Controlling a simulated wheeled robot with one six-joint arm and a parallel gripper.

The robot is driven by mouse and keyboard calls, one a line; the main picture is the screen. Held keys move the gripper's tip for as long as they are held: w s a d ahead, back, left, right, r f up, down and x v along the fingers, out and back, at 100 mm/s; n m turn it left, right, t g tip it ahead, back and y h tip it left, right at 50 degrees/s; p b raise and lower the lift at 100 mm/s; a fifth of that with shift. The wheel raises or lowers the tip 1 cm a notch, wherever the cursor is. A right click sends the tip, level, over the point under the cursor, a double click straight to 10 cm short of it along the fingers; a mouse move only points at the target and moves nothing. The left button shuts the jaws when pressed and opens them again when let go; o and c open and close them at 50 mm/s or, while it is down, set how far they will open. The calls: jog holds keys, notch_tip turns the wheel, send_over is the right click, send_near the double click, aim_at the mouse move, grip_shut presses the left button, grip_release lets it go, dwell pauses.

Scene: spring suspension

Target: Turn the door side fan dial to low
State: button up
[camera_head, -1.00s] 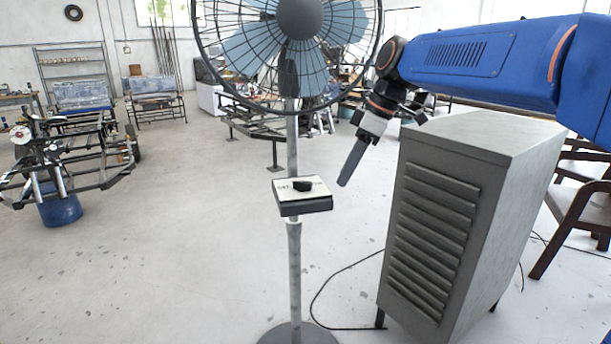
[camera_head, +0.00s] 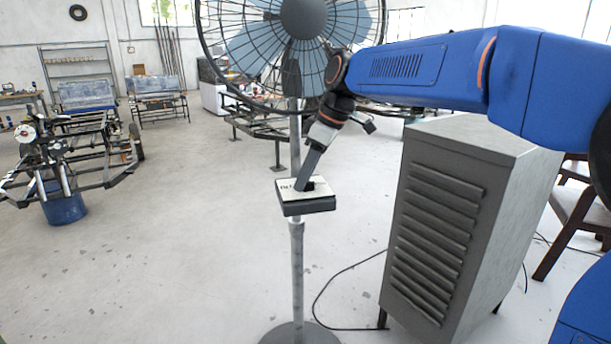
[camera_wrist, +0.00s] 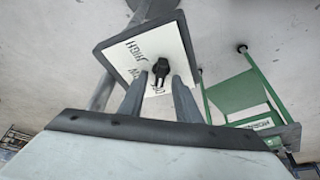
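The pedestal fan (camera_head: 296,250) stands in front of me, with a control box (camera_head: 308,207) on its pole. The box has a pale label plate and a black dial (camera_wrist: 161,69), with lettering including "HIGH" around it in the wrist view. My gripper (camera_head: 302,186) reaches down to the box from the upper right. In the wrist view its two fingers (camera_wrist: 157,84) are apart, one on each side of the dial's lower part. I cannot tell whether either finger touches the dial. In the head view the fingers partly cover it.
A grey louvred cabinet (camera_head: 440,225) stands close on the right, below my arm. The caged fan head (camera_head: 290,45) is just above and behind the gripper. A cart frame (camera_head: 65,165) is far left. Floor left of the pole is clear.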

grip_shut()
jog(key=shift+m, duration=0.3)
jog(key=m+t+h, duration=0.1)
jog(key=m+t, duration=0.1)
jog(key=m, duration=0.3)
jog(key=m+h, duration=0.1)
jog(key=m, duration=0.2)
jog(key=m+t+h, duration=0.1)
jog(key=m, duration=0.2)
dwell(0.4)
dwell(0.5)
grip_release()
